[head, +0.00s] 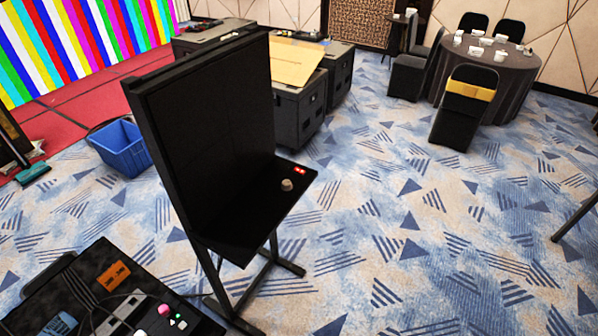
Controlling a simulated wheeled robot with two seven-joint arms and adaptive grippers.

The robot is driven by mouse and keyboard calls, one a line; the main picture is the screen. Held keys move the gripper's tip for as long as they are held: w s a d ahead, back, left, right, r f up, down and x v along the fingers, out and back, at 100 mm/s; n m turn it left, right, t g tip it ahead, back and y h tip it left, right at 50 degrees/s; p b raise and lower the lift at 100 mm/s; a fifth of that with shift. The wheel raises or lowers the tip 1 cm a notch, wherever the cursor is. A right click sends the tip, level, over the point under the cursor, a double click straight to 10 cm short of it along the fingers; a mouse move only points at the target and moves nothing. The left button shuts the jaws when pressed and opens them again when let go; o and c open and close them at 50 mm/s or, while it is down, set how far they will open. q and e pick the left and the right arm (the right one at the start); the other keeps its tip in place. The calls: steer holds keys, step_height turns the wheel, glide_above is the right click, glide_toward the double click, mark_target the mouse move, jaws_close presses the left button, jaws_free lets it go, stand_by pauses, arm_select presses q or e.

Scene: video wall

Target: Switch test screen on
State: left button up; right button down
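A tall black panel (205,130) stands on a dark frame in the middle; its face is dark. A black shelf (250,215) juts from its lower part. On the shelf sit a small grey-brown knob-like thing (287,185) and a small red piece with light marks (300,170), too small to make out. A large wall screen (75,45) at the back left shows bright vertical colour stripes. Neither of my grippers is in view.
A black table (60,285) at the lower left holds an orange piece (114,275), a pink piece (163,309) and cables. A blue bin (120,148) stands behind it. Black cases (300,110) stand behind the panel. A round table (490,65) with chairs is at the upper right. Patterned carpet is open at right.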

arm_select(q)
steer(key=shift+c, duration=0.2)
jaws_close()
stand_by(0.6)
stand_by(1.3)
